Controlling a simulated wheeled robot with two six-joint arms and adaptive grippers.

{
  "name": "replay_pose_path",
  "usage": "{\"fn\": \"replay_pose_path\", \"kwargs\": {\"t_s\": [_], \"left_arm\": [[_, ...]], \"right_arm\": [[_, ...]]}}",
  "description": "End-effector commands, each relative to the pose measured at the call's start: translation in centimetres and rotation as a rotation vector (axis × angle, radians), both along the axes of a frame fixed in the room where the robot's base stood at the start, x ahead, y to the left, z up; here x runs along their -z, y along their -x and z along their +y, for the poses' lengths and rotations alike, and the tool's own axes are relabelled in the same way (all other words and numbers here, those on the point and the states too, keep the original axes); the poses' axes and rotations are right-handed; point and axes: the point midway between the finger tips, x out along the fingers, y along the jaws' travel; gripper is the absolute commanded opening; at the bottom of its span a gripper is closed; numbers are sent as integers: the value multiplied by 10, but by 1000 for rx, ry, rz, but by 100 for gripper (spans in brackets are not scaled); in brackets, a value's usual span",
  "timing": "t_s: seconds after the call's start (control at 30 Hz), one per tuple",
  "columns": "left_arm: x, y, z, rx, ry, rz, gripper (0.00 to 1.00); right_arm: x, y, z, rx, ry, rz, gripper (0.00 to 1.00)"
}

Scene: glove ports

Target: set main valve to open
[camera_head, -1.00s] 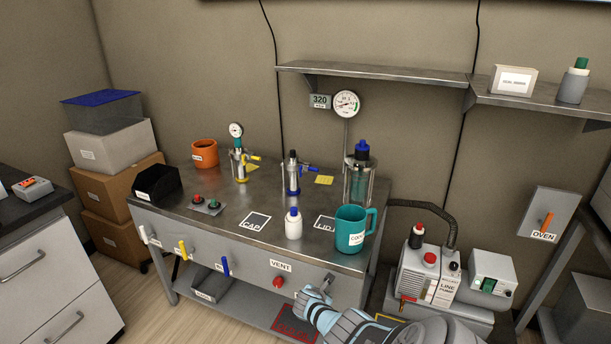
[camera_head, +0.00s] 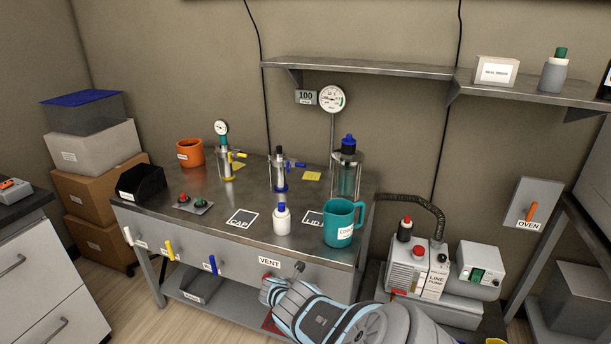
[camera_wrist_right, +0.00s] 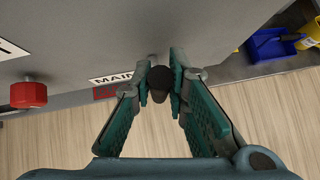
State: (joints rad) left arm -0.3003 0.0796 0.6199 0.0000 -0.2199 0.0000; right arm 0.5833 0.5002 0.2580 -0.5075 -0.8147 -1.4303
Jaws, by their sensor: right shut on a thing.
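The main valve shows in the right wrist view as a dark rounded handle end (camera_wrist_right: 158,84) between my fingers. My right gripper (camera_wrist_right: 161,70) is shut on it from both sides. Behind, a white label reading MAIN (camera_wrist_right: 112,79) is on the grey bench front, with a red-marked label under it partly hidden by a finger. In the head view my right gripper (camera_head: 279,287) is at the bench front, below the VENT label, and its fingers are mostly hidden. A grey lever-like part (camera_head: 298,268) shows just above it. My left gripper is out of view.
The red vent knob (camera_wrist_right: 29,92) is close to the left of the gripper. On the bench (camera_head: 215,215) stand a teal mug (camera_head: 342,222), a white bottle (camera_head: 282,220) and glass vessels. A pump (camera_head: 412,268) stands to the right. A round gauge (camera_head: 332,98) hangs on the wall.

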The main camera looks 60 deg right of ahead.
Motion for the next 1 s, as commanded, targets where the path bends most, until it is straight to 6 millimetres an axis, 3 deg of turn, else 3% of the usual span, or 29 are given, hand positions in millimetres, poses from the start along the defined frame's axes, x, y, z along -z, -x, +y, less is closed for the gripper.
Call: {"fn": "replay_pose_path", "kwargs": {"t_s": [0.03,0.07,0.1,0.2,0.77,1.0], "left_arm": [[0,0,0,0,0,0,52],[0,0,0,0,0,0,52],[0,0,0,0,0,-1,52],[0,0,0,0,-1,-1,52],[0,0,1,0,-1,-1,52],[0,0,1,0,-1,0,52]], "right_arm": [[-1,-1,-1,-1,3,-1,0],[-1,-1,-1,-1,3,-1,18],[-1,-1,-1,-1,3,-1,24],[-1,-1,-1,-2,2,-2,36],[-9,-2,8,-4,3,-3,36],[-7,-8,86,-4,-4,-2,36]]}}
